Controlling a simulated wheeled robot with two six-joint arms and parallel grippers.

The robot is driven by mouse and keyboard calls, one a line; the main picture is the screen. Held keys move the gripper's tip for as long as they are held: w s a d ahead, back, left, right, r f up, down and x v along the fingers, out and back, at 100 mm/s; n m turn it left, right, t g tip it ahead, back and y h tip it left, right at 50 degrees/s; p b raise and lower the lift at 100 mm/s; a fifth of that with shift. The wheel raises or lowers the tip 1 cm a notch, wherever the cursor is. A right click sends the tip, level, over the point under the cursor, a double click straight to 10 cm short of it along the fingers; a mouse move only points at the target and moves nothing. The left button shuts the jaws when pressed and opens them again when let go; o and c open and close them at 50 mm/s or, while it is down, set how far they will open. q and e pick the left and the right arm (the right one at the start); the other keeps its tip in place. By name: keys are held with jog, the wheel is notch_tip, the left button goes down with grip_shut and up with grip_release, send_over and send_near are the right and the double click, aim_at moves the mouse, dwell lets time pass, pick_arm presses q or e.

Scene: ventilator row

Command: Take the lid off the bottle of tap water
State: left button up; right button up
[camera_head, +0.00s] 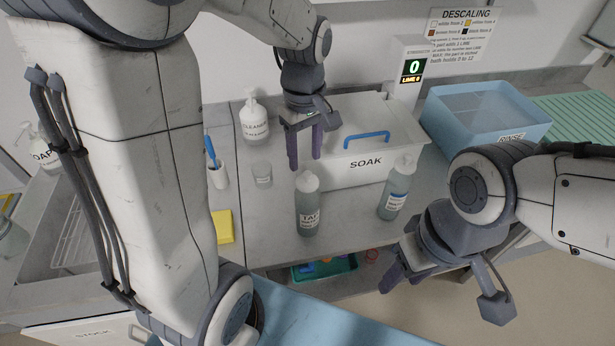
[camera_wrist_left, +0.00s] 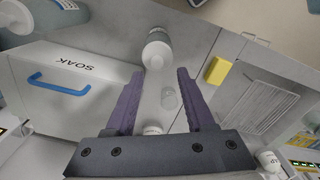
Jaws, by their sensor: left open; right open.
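The bottle of tap water (camera_head: 309,220) stands upright on the counter in front of the SOAK bin, labelled TAP. Its white lid (camera_head: 307,181) is on its top. In the left wrist view the bottle (camera_wrist_left: 157,36) is at the top centre, with the lid (camera_wrist_left: 156,58) facing the camera. My left gripper (camera_head: 304,158) is open and empty, fingers pointing down, above and behind the bottle. Its fingertips also show in the left wrist view (camera_wrist_left: 160,76), apart from the lid. My right gripper (camera_head: 397,270) is open and empty, low at the right, near the counter's front edge.
The SOAK bin (camera_head: 350,172) with a blue-handled lid stands behind. A second bottle (camera_head: 396,193) stands right of the tap water. A small clear cup (camera_head: 263,175), a CLEANER bottle (camera_head: 254,122), a brush cup (camera_head: 217,177) and a yellow sponge (camera_head: 222,226) are left. A RINSE tub (camera_head: 480,120) is right.

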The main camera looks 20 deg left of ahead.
aim_at(307, 173)
pick_arm(q)
jog(key=f, duration=0.2)
jog(key=f+p, duration=0.1)
jog(key=f, duration=0.2)
jog(key=shift+w+d+f, duration=0.1)
jog(key=shift+d+f, duration=0.05)
jog(key=shift+d, duration=0.05)
grip_shut()
